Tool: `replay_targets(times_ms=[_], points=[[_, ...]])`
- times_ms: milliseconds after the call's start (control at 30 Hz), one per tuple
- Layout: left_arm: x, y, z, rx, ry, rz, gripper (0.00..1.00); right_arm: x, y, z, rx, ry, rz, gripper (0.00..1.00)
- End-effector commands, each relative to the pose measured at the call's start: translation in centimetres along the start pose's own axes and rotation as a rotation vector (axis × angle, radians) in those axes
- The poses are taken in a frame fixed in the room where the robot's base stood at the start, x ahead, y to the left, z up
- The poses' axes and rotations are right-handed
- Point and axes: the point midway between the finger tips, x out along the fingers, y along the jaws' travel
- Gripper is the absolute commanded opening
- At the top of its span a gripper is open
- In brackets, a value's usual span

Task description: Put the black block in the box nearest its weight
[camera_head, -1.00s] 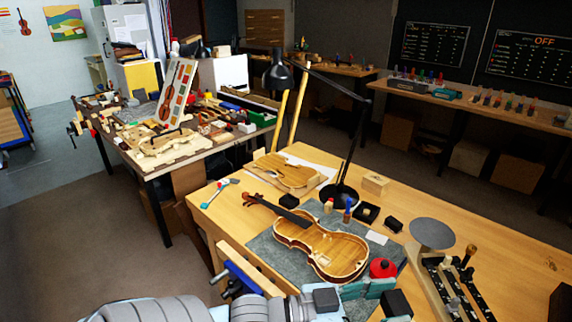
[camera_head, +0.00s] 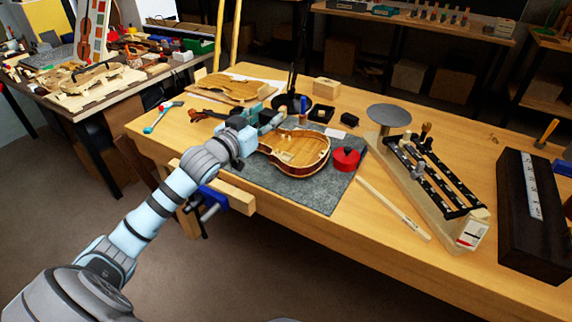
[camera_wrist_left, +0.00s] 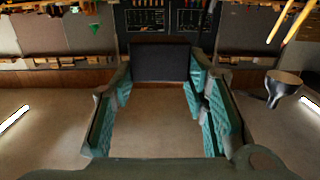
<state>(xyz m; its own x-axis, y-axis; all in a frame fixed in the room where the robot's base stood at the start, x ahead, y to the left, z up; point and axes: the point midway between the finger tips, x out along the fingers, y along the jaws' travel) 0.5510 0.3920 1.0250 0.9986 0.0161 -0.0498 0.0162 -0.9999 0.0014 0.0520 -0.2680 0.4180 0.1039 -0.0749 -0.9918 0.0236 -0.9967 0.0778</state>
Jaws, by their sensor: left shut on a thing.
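The black block (camera_wrist_left: 160,62) shows as a dark rectangle between the fingertips in the left wrist view. My left gripper (camera_wrist_left: 160,85) is shut on it, with a teal-padded finger on each side. In the head view my left gripper (camera_head: 264,118) is over the violin body (camera_head: 300,150), near its neck end. The block is hard to make out there. A small open black box (camera_head: 321,113) and a second small dark box (camera_head: 349,119) stand on the bench behind the violin. My right gripper is not in view.
The lamp base (camera_head: 291,103) and a wooden block (camera_head: 326,88) stand behind the gripper. A red round container (camera_head: 346,158) sits on the grey mat (camera_head: 318,195). A round grey plate (camera_head: 389,114) and a slotted rack (camera_head: 430,175) stand to the right.

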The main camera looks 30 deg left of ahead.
Motion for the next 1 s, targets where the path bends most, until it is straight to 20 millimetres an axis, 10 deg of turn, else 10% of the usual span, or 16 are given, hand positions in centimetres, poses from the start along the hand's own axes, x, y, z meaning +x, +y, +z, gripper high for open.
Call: replay_targets(times_ms=[400,767,1000], points=[[0.9,-0.1,13.7,-0.002,-0.003,-0.005,0.09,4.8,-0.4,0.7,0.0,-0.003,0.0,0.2],[1.2,-0.1,19.6,-0.001,-0.001,-0.004,0.09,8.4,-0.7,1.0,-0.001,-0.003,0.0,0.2],[1.2,-0.1,19.5,0.001,-0.001,-0.004,0.09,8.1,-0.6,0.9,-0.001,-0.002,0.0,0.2]])
